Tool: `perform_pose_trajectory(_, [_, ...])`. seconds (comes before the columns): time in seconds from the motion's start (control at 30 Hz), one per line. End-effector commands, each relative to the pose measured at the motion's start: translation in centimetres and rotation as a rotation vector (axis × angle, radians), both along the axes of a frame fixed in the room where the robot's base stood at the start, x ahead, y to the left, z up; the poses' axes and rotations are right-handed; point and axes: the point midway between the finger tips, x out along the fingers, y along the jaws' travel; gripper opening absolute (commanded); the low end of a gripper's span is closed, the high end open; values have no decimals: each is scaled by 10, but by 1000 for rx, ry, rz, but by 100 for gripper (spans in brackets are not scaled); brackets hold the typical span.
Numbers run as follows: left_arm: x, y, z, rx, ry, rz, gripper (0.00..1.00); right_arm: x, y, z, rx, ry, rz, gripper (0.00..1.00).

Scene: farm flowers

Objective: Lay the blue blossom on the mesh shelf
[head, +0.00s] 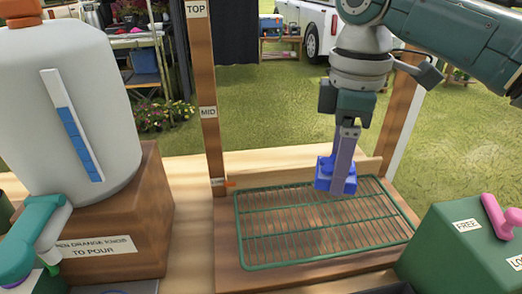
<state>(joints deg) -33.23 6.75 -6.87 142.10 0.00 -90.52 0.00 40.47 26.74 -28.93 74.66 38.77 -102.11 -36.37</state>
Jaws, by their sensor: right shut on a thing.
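The blue blossom (325,174) is a small, blocky blue thing in the right middle of the head view. My right gripper (345,178) points down and is shut on it, and its fingers hide part of it. The mesh shelf (290,240) is a green-framed wire rack lying flat on a wooden base. The blossom shows over the rack's far right part; I cannot tell whether it touches the wires.
A wooden post (207,95) labelled TOP and MID stands at the rack's far left corner. A large white dispenser (105,130) on a wooden block stands left, with a teal part (30,240) before it. A green box (455,250) with a pink handle stands right. Most of the rack is bare.

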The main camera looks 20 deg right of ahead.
Motion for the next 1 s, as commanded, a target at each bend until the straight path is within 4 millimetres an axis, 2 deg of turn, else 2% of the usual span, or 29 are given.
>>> perform_pose_trajectory(0.03, [0,0,-5,0,0,0,50,-1,0,-17,1,4,0,17])
perform_pose_trajectory(0.1, [0,0,-8,0,0,0,50,-1,1,-31,0,2,-1,17])
perform_pose_trajectory(0.33, [0,0,-13,0,-1,0,50,0,0,-54,1,1,0,17])
perform_pose_trajectory(0.53, [0,0,-24,0,-1,-1,50,0,0,-85,-1,1,0,17])
perform_pose_trajectory(0.97, [0,1,-26,2,0,-1,50,0,0,-93,0,-1,0,17])
perform_pose_trajectory(1.0, [0,1,-26,3,0,-2,50,0,0,-94,0,-1,0,72])
